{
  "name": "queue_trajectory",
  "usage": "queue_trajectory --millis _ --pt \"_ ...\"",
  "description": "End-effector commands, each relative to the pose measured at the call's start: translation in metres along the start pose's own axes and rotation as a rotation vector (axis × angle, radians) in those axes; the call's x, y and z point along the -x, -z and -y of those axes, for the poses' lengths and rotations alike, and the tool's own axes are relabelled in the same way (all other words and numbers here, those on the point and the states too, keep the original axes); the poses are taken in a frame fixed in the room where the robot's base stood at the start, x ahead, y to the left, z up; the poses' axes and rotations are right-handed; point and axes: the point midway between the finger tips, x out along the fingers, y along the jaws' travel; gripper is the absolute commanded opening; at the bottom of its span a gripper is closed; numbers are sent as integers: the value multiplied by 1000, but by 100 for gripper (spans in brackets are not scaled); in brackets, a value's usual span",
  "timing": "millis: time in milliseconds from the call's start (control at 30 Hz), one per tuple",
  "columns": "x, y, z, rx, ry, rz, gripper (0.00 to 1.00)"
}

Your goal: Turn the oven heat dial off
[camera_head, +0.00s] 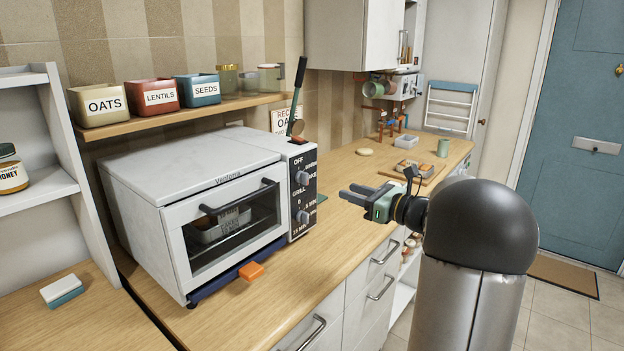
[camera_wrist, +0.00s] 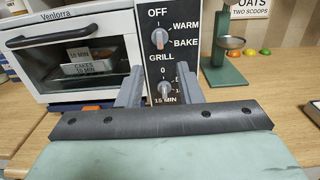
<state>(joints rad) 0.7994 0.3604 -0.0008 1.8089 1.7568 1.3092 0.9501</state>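The white Venlorra oven (camera_head: 200,180) stands on the wooden counter with its door closed. Its black control panel, at the right of the door, carries two knobs. The upper heat dial (camera_wrist: 160,37) has OFF, WARM, BAKE and GRILL around it; it also shows in the head view (camera_head: 303,177). I cannot tell for sure where its pointer stands. The lower timer knob (camera_wrist: 165,88) is marked 0 and 15 MIN. My gripper (camera_head: 350,192) is open and empty, in front of the panel and apart from it. In the wrist view its fingers lie below the heat dial, either side of the timer knob.
An orange block (camera_head: 251,271) lies before the oven door. A shelf (camera_head: 180,115) with oats, lentils and seeds tins runs above. A wooden board (camera_head: 412,171) lies farther along the counter. Space before the panel looks clear.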

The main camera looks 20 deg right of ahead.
Motion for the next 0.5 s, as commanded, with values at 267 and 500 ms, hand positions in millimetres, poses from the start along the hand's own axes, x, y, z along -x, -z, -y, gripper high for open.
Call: queue_trajectory --millis 267,500 --pt "-64 -1 -1 1 -4 -1 33" --pt "-109 -1 -1 1 -4 -2 33"
